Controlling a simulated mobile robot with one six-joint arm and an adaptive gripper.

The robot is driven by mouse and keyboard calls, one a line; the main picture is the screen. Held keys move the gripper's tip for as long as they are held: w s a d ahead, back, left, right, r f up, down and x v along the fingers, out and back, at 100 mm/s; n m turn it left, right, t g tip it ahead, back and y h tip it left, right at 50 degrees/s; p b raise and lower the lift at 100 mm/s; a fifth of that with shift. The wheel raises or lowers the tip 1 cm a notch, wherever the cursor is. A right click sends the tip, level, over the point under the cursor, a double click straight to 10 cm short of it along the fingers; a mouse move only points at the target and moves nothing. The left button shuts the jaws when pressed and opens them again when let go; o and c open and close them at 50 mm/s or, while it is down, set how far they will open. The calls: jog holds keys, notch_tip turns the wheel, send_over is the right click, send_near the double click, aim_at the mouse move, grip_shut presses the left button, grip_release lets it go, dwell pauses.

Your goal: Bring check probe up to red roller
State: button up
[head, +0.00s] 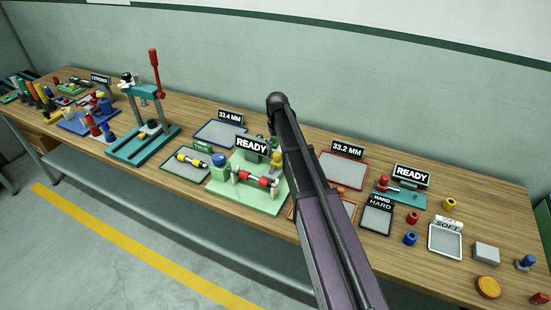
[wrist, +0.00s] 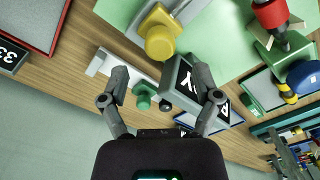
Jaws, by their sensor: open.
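A red roller (head: 252,179) lies between supports on the light green fixture plate (head: 262,207); its red end also shows at the top right of the wrist view (wrist: 270,13). A yellow round knob (wrist: 160,43) on a yellow block, apparently the check probe, stands on the same plate. My gripper (wrist: 160,80) is open and empty, its fingertips below the knob in the wrist view and apart from it. In the head view my arm hides the gripper and most of the probe.
A READY sign (head: 252,146) stands behind the roller and shows close to my right finger in the wrist view. A blue knob (head: 219,159) tops the fixture's left support. A blue-edged tray (head: 219,133) and a red-edged tray (head: 343,170) flank it.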

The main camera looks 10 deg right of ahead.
aim_at(277, 153)
jog(key=shift+f+b, duration=2.05)
jog(key=shift+f, duration=0.3)
